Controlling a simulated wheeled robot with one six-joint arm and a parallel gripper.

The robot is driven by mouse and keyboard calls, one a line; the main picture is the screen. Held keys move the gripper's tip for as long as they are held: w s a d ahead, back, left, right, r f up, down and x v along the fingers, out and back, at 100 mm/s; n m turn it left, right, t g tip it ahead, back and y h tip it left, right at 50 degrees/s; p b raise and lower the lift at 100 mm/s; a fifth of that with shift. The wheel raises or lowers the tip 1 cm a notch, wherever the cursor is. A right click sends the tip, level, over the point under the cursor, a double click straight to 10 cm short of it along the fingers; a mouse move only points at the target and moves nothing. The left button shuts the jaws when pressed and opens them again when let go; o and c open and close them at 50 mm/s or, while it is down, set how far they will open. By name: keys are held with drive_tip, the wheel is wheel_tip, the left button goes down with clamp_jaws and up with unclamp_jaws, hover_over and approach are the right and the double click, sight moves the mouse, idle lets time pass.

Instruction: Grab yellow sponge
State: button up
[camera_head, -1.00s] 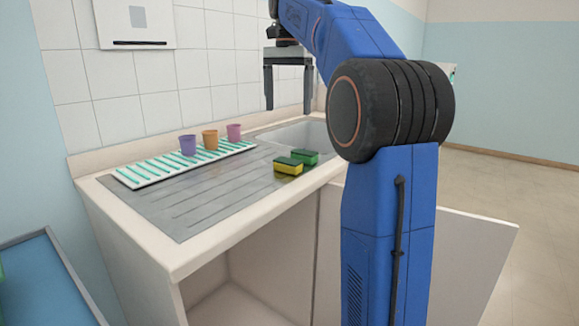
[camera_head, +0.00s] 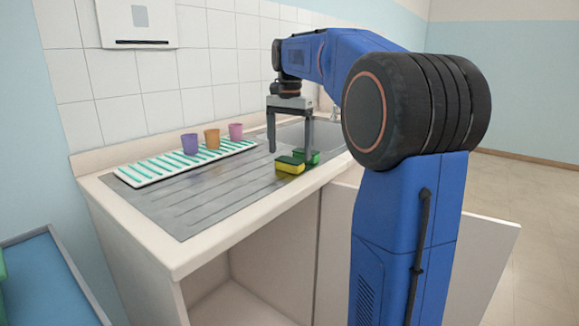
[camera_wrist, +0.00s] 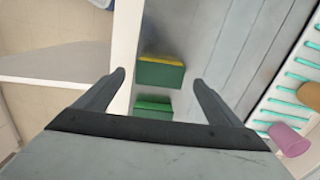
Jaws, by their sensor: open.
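The yellow sponge (camera_head: 289,168) has a dark green top and lies on the metal drainboard near the counter's front edge. In the wrist view the yellow sponge (camera_wrist: 160,72) shows its green side, with a yellow strip along the far edge, just ahead of and between my fingertips. A green sponge (camera_head: 308,156) lies right behind it; the green sponge (camera_wrist: 153,104) also shows between my fingers in the wrist view. My gripper (camera_head: 290,150) points down, open and empty, with its fingers above and around the sponges. The exact height of the fingertips is hard to tell.
A striped white rack (camera_head: 150,171) lies along the wall, with a purple cup (camera_head: 189,144), an orange cup (camera_head: 211,139) and a pink cup (camera_head: 235,132) by it. The sink (camera_head: 300,133) is behind. The front drainboard (camera_head: 200,212) is clear.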

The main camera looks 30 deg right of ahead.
drive_tip(key=shift+f, duration=1.35)
drive_tip(key=shift+c, duration=0.3)
drive_tip(key=c, duration=1)
drive_tip(key=shift+c, duration=0.2)
drive_tip(key=shift+r, duration=0.15)
